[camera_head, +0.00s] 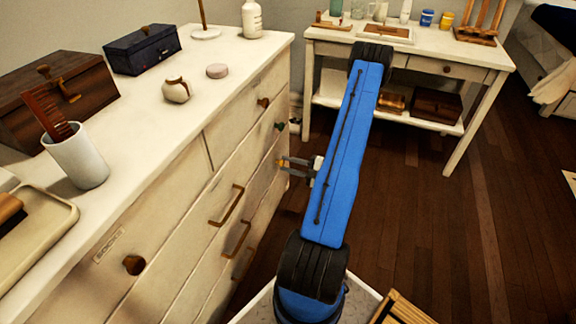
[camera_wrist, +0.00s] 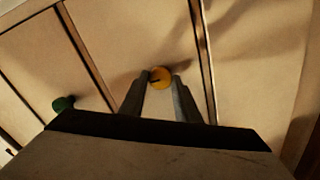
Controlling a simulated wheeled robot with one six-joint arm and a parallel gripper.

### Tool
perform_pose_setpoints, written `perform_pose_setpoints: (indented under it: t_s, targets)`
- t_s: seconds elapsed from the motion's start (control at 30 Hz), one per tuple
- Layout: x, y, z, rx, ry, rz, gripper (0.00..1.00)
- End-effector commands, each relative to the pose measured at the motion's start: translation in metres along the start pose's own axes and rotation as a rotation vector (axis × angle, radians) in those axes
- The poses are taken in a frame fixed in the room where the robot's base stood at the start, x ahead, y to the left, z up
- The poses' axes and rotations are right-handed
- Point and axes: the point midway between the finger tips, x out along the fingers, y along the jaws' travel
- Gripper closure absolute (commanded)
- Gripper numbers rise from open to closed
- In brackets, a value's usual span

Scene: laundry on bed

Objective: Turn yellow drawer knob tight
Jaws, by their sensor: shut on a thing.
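The yellow drawer knob (camera_wrist: 161,78) is round with a dark slot mark and sits on a cream drawer front in the wrist view. My gripper (camera_wrist: 160,84) has a finger on either side of it and is shut on it. In the head view, my gripper (camera_head: 281,162) reaches left from my blue arm to the side of the dresser, and the yellow knob (camera_head: 279,162) shows only as a small spot between the fingertips. The slot's exact angle is hard to read.
A green knob (camera_wrist: 63,103) is on a neighbouring drawer; it also shows in the head view (camera_head: 280,126). A brown knob (camera_head: 263,102) is above it. The dresser top (camera_head: 225,95) holds boxes and jars. A white desk (camera_head: 468,72) stands behind my arm. Wooden floor is open at right.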

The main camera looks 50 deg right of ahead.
Motion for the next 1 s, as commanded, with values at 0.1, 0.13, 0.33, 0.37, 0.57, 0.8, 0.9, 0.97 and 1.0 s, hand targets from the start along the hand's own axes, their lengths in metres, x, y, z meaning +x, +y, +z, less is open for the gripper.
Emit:
perform_pose_setpoints:
  t_s: [0.1,0.13,0.33,0.37,0.57,0.8,0.9,0.97,1.0]
  targets:
    - [0.000,0.000,0.001,-0.001,-0.003,0.000,0.93]
    - [0.000,0.000,0.001,-0.001,-0.003,0.000,0.93]
    - [0.000,0.000,0.001,-0.001,-0.003,-0.001,0.56]
    - [0.000,0.000,0.001,-0.001,-0.002,0.000,0.52]
    - [0.000,0.000,0.001,-0.001,-0.001,0.000,0.52]
    - [-0.008,0.000,0.001,-0.001,-0.003,0.001,0.52]
    - [-0.020,0.000,0.001,-0.001,-0.003,0.001,0.52]
    - [-0.029,0.000,0.001,-0.001,-0.005,0.002,0.52]
    - [-0.035,0.000,0.001,-0.001,-0.004,0.001,0.52]
